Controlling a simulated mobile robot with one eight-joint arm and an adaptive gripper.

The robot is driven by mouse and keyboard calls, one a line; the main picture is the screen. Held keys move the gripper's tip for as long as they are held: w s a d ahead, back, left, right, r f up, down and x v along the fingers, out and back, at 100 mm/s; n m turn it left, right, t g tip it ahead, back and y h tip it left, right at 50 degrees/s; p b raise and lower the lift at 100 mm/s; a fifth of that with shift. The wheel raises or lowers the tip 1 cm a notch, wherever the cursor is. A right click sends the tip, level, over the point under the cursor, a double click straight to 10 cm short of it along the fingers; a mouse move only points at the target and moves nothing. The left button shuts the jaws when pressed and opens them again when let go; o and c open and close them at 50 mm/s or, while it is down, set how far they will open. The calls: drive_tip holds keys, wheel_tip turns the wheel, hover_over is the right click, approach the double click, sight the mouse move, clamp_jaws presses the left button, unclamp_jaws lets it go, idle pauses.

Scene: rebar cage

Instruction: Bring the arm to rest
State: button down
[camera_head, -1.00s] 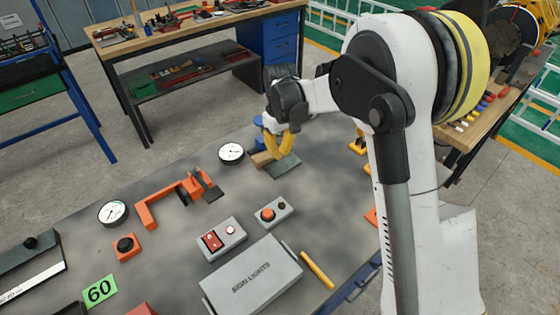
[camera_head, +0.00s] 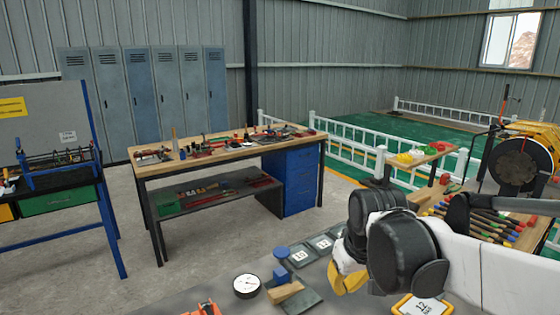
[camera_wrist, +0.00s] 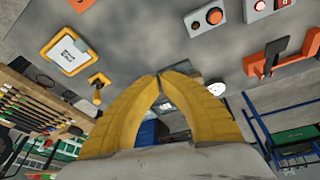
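My gripper (camera_head: 347,281) is at the end of my white and black arm, low in the right half of the head view. It is over the grey bench, to the right of the wooden block and blue parts. In the wrist view the yellow fingers of my gripper (camera_wrist: 159,77) curve in and their tips meet. No object shows between them. The arm's far links are cut off by the right edge of the head view.
On the grey bench (camera_head: 228,297) are a round gauge (camera_head: 247,286), a wooden block (camera_head: 285,292), blue parts (camera_head: 281,272) and a yellow-framed sign (camera_head: 421,305). A tool rack (camera_head: 492,226) stands to the right. A wooden workbench (camera_head: 225,145) stands behind, with open floor before it.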

drive_tip(key=s+d+f+m+t+b, duration=0.1)
drive_tip(key=s+d, duration=0.1)
drive_tip(key=s, duration=0.5)
drive_tip(key=s+d+f+m+t, duration=0.1)
drive_tip(key=s+d+m+t, duration=0.1)
drive_tip(key=s, duration=0.5)
drive_tip(key=shift+d+f+t+b, duration=0.3)
drive_tip(key=shift+d+f+b, duration=0.05)
drive_tip(key=shift+d, duration=0.1)
